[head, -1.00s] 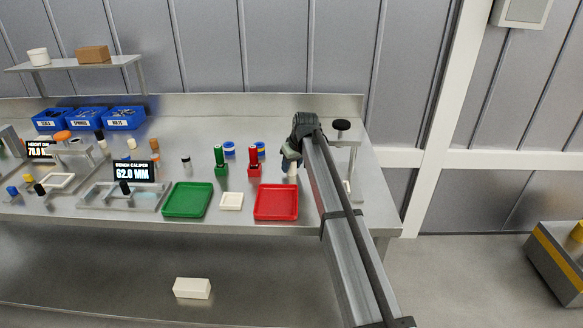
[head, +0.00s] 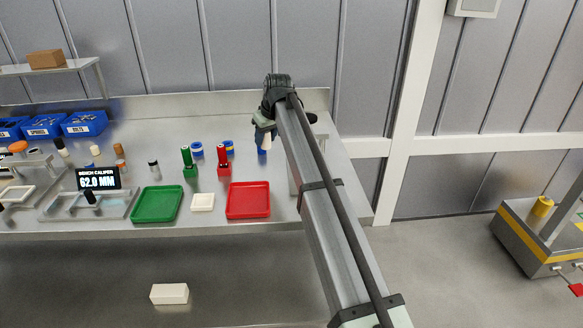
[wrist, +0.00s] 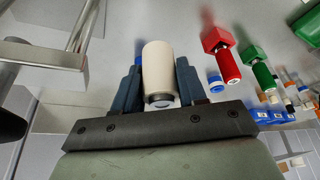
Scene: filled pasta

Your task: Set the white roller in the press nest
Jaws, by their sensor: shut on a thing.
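The white roller (wrist: 159,66) is upright between the two dark blue fingers of my gripper (wrist: 158,88) in the wrist view, with a dark and metallic end nearest the palm. In the head view my gripper (head: 265,131) is behind and right of the red tray, with the pale roller (head: 267,144) showing below it. I cannot tell its exact height above the bench. The metal press (wrist: 48,52) is at the left of the wrist view. In the head view my arm hides most of it; its black knob (head: 311,118) shows just right of my arm. Its nest is not clearly visible.
A red tray (head: 248,213), white dish (head: 203,202) and green tray (head: 157,219) line the bench front. Red (head: 223,161) and green (head: 188,162) upright posts stand left of my gripper, with blue rings behind.

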